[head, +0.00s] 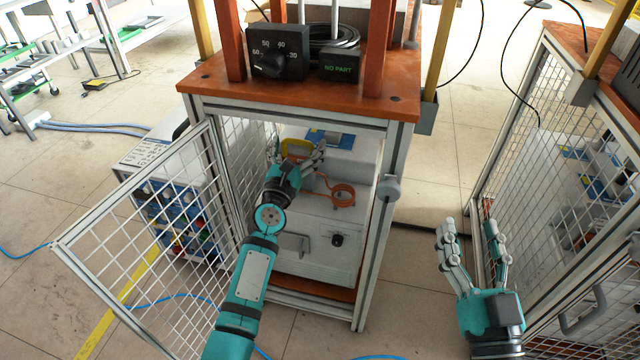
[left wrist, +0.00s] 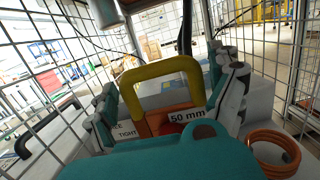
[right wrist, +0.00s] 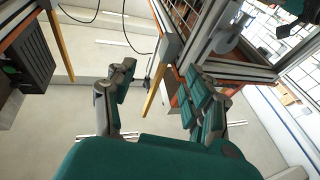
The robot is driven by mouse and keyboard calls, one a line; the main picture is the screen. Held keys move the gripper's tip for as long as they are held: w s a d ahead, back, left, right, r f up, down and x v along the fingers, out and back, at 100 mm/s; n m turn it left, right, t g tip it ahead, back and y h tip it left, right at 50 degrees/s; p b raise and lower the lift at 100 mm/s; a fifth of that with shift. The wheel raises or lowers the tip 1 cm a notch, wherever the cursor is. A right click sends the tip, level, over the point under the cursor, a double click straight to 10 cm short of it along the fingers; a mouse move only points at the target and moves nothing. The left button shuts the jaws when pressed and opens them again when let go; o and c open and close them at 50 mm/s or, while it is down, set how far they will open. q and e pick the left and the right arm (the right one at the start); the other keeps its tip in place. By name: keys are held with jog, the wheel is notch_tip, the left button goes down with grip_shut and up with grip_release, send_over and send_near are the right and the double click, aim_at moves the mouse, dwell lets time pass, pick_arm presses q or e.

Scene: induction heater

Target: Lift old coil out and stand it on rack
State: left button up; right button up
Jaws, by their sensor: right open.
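A yellow arched handle (head: 296,147) rises from an orange block inside the open cabinet; it shows closely in the left wrist view (left wrist: 160,72). A plate marked "50 mm" (left wrist: 187,116) sits below it. A copper coil (head: 342,194) lies to the right, also in the left wrist view (left wrist: 272,150); whether it joins the handled block is hidden. My left gripper (head: 300,158) is open, its fingers on either side of the handle, with no clear contact. My right gripper (head: 466,228) is open and empty outside the cabinet. I cannot identify the rack.
The cabinet's mesh door (head: 150,235) stands open at left, near my left arm. The cabinet post (head: 378,240) stands right of the opening. A second mesh cage (head: 560,180) is close to my right gripper. A "NO PART" display (head: 341,67) sits on top.

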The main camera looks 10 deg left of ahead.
pick_arm(q)
jog(key=c, duration=1.3)
jog(key=shift+r, duration=0.1)
jog(key=shift+c, duration=0.2)
